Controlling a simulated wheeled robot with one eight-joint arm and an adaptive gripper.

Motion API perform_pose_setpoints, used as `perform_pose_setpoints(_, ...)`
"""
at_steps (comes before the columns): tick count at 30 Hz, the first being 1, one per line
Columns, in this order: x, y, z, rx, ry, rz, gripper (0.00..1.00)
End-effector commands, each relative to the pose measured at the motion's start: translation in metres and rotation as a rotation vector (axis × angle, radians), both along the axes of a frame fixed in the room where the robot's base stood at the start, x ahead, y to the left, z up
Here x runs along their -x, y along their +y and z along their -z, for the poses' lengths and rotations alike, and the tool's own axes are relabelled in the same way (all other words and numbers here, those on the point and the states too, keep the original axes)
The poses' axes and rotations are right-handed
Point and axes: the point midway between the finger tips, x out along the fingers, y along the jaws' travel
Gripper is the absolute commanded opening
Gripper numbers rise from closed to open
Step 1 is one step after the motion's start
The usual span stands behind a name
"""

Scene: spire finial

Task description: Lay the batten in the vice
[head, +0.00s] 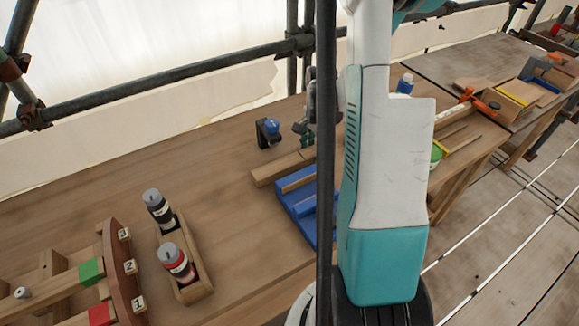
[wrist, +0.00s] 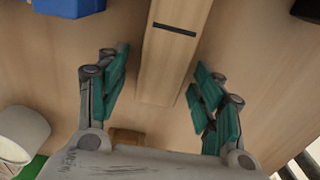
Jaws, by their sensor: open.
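The batten (head: 283,166) is a pale wooden bar lying on the bench beside the blue vice (head: 311,232). In the wrist view the batten (wrist: 172,62), with a dark mark across it, lies between my fingers with gaps on both sides. My gripper (wrist: 155,75) is open around it, not touching. In the head view my gripper (head: 307,137) is partly hidden by the dark pole and my arm. A blue corner, apparently the vice (wrist: 92,28), shows at the wrist view's upper left. My arm hides the vice's right side in the head view.
A small dark block with a blue part (head: 268,132) stands behind the batten. A wooden holder (head: 190,289) with two bottles and a numbered rack (head: 125,262) stand at the left. Scaffold poles (head: 190,75) cross behind. The bench between holder and vice is clear.

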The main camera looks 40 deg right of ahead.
Motion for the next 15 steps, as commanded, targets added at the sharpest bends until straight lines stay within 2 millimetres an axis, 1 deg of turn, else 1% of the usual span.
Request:
perform_pose_setpoints(2,0.0001,0.0,-0.001,0.0,0.0,0.0,0.61)
perform_pose_setpoints(3,0.0001,0.0,-0.001,0.0,0.0,0.0,0.56)
perform_pose_setpoints(8,0.0001,0.0,-0.0011,0.0,0.0,0.0,0.2)
perform_pose_setpoints(9,0.0001,0.0,-0.0011,0.0,0.0,0.0,0.11)
perform_pose_setpoints(10,0.0001,0.0,-0.0011,0.0,0.0,0.0,0.08)
perform_pose_setpoints(11,0.0001,0.0,-0.0011,0.0,0.0,0.0,0.08)
perform_pose_setpoints(12,0.0002,0.0001,-0.0012,0.0,0.0,0.0,0.04)
perform_pose_setpoints(15,0.0001,0.0001,-0.0012,0.0,0.0,0.0,0.04)
